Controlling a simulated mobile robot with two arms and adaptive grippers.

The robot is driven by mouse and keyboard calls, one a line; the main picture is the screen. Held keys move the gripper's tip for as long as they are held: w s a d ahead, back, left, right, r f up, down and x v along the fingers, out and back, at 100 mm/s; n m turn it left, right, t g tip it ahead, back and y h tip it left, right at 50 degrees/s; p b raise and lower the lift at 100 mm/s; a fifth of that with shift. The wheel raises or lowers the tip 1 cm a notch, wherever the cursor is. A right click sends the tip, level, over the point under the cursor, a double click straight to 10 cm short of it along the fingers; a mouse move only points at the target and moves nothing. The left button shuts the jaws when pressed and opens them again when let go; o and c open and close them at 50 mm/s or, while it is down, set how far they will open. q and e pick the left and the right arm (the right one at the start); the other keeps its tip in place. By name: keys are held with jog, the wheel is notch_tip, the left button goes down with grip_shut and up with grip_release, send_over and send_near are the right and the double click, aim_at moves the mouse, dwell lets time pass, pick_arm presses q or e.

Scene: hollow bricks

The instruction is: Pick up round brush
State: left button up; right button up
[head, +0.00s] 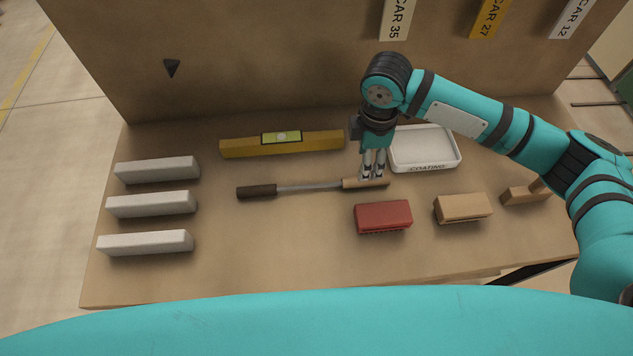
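The round brush (309,187) lies across the middle of the table in the head view. It has a dark brown cylindrical end on the left, a thin grey shaft and a light wooden end on the right. My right gripper (373,173) points down at the wooden end, and its fingertips overlap that end in the picture. The fingertips are close together with a narrow gap. I cannot tell whether they touch or grip the wood. My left gripper is not in view.
A yellow level (235,148) lies behind the brush. A white coating tray (455,160) is to the right. White bars (150,205) line the left. A panel (260,60) rises behind.

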jog(key=shift+s+f+p, duration=0.1)
jog(key=shift+f+p, duration=0.45)
jog(key=shift+f, duration=3.4)
grip_shut()
